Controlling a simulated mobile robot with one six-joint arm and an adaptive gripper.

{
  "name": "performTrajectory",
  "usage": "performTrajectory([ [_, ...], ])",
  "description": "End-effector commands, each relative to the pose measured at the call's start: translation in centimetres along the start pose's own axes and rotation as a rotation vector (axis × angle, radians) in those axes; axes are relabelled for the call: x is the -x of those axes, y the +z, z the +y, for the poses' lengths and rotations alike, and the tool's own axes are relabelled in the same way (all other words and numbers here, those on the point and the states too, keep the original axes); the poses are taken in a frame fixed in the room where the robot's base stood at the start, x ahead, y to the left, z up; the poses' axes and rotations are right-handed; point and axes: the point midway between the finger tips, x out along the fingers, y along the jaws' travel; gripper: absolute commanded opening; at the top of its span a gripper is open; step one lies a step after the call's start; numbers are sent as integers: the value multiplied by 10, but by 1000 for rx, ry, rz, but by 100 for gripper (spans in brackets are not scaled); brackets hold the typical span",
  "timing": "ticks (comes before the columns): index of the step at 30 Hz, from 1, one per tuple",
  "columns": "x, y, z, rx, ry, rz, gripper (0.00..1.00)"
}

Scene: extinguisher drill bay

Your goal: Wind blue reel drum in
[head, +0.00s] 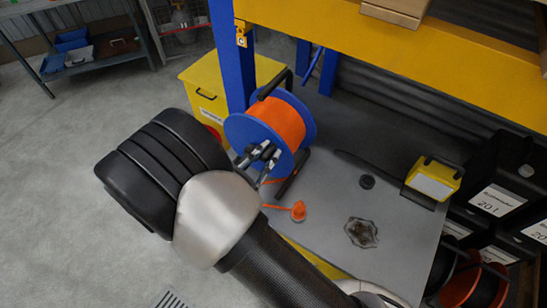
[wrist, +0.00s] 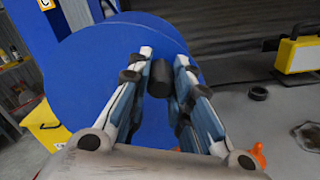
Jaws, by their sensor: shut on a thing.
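The blue reel drum (head: 240,130) stands on the grey worktop beside a blue upright, wound with orange cable (head: 285,122). Its blue side disc (wrist: 95,65) fills much of the wrist view. My gripper (head: 267,153) is at the near face of the drum. In the wrist view its two fingers (wrist: 165,72) are on either side of a black crank knob (wrist: 160,80), shut on it. The knob's lower end and crank arm are hidden. An orange plug (head: 298,211) lies on the worktop at the end of the loose cable.
The worktop (head: 330,190) also carries a dark puck (head: 367,181), a stained patch (head: 361,232) and a yellow lamp (head: 432,180). A yellow shelf beam (head: 400,55) crosses above. A yellow box (head: 203,90) stands behind the drum. Black 20 l containers (head: 492,200) stand at right.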

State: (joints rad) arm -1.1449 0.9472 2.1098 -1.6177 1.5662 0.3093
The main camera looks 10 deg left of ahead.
Motion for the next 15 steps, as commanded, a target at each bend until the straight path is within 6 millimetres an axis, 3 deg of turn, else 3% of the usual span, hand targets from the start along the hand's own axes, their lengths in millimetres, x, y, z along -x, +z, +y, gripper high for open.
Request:
performTrajectory([
  [15,2,-30,-30,-487,-3,-3,0],
])
